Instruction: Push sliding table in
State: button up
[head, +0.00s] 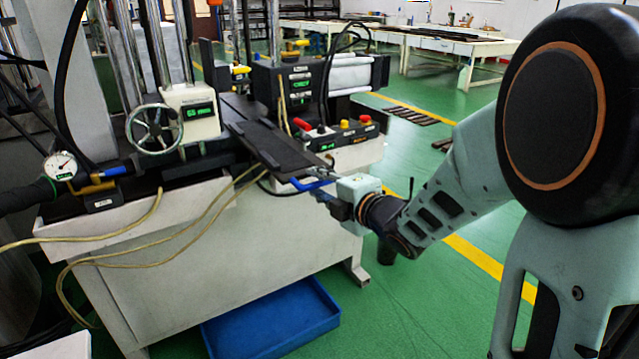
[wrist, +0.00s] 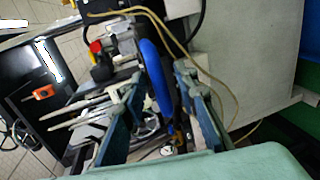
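The sliding table (head: 272,146) is a dark flat plate that juts out from the front of the machine towards my arm. A blue handle (head: 308,186) shows at its near end, just beside my gripper (head: 325,193). In the wrist view, the curved blue handle (wrist: 154,70) lies between the two spread fingers of my gripper (wrist: 158,76). The fingers are open, with a gap to the handle visible on the right side. I cannot tell whether the left finger touches it. The table's plate is hard to make out in the wrist view.
A control box (head: 345,140) with red and yellow buttons stands right of the sliding table. A handwheel (head: 153,129) and pressure gauge (head: 61,166) are at left. Loose yellowish hoses hang down the white cabinet (head: 215,255). A blue tray (head: 270,325) lies below.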

grip_shut()
dwell(0.5)
